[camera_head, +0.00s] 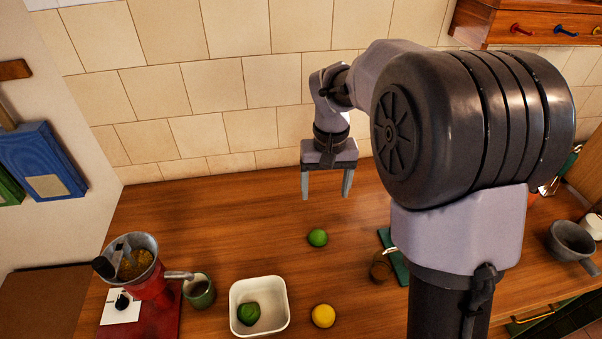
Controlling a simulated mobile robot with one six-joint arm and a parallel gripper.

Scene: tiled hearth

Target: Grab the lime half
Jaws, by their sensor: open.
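A small round green lime (317,238) lies on the wooden counter near the middle. A second green lime piece (248,313) lies in a white square dish (282,290) at the front. Both are small here, and I cannot tell for sure which one is a cut half. My gripper (326,197) is open and empty, its two fingers pointing down. In the picture it shows just above the lime on the counter, apart from it.
A yellow lemon (323,316) lies right of the dish. A green cup (199,291) and a red grinder (150,285) stand left. A brown cup (380,268) is by a green board (400,265). A grey mortar (571,241) stands far right. The counter's back left is clear.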

